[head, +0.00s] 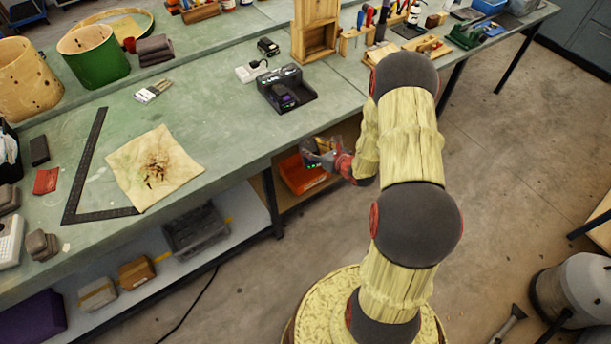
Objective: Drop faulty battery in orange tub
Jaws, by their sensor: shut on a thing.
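The orange tub (303,178) sits on the lower shelf under the bench's front edge, and my arm's end partly overlaps it. My gripper (318,158) is at the far end of my arm, just over the tub's right rear part in this view. It is shut on a small dark battery (312,166) with green spots on it. The fingers hide much of the battery, and the gap between it and the tub cannot be judged. A black charger (298,80) on the bench top has a dark battery with a purple mark (284,98) in front of it.
The green bench top (215,130) overhangs the shelf close to my gripper. A bench leg (273,203) stands left of the tub, with a grey crate (197,232) beyond it. Another dark battery-like block (268,47) lies farther back.

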